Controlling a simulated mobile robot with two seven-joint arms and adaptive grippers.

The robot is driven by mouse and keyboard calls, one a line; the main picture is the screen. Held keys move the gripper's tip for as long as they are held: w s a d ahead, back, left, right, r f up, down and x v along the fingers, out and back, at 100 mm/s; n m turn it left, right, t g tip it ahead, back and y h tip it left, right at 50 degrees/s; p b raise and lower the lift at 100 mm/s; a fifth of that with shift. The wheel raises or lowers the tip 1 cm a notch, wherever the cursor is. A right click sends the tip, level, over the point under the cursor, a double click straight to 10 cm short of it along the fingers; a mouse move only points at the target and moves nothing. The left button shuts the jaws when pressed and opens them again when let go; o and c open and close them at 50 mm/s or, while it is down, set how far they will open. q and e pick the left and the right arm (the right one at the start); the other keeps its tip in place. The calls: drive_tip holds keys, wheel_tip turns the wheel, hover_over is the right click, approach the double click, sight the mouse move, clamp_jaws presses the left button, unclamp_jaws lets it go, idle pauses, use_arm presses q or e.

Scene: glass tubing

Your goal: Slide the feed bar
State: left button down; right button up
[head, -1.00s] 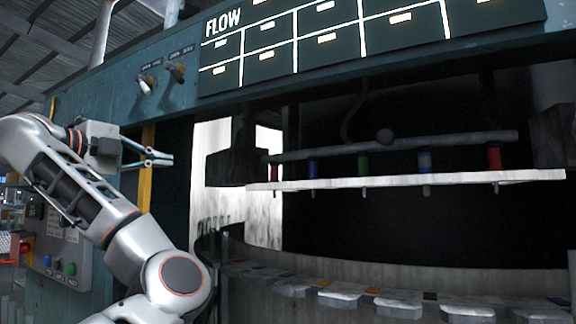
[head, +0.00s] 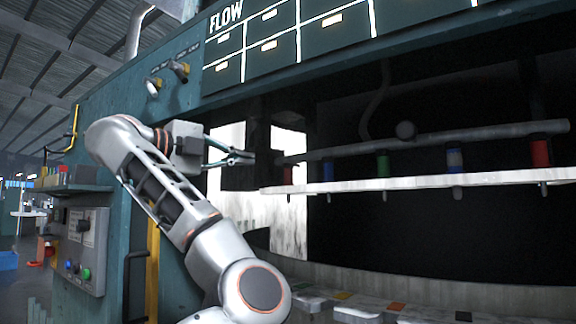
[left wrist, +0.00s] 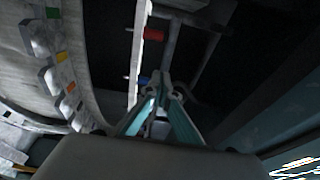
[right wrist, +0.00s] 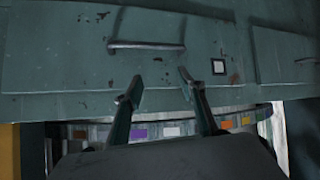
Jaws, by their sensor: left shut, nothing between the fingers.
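A long pale bar (head: 420,182) hangs level across the dark machine opening in the head view, carrying several coloured cylinders. I cannot tell which of these is the feed bar. My left gripper (head: 250,158) is shut and empty by the left end of the bars, with no clear contact. In the left wrist view its fingertips (left wrist: 174,88) overlap the bar's near end, beside a blue and a red cylinder (left wrist: 154,35). My right gripper (right wrist: 158,75) is open and empty before a teal panel.
The teal machine frame with a FLOW board (head: 290,45) spans the top. A curved ring with several pale blocks (head: 357,312) lies below the bar. A control box (head: 85,245) is at left. A dark handle (right wrist: 146,45) is on the panel facing my right gripper.

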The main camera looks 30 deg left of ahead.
use_arm(q)
drive_tip(key=p, duration=0.3)
approach(296, 166)
drive_tip(key=x, duration=0.5)
drive_tip(key=shift+d+r, duration=0.1)
drive_tip(key=shift+d, duration=0.25)
drive_tip(key=shift+w+d, duration=0.15)
drive_tip(key=shift+w, duration=0.5)
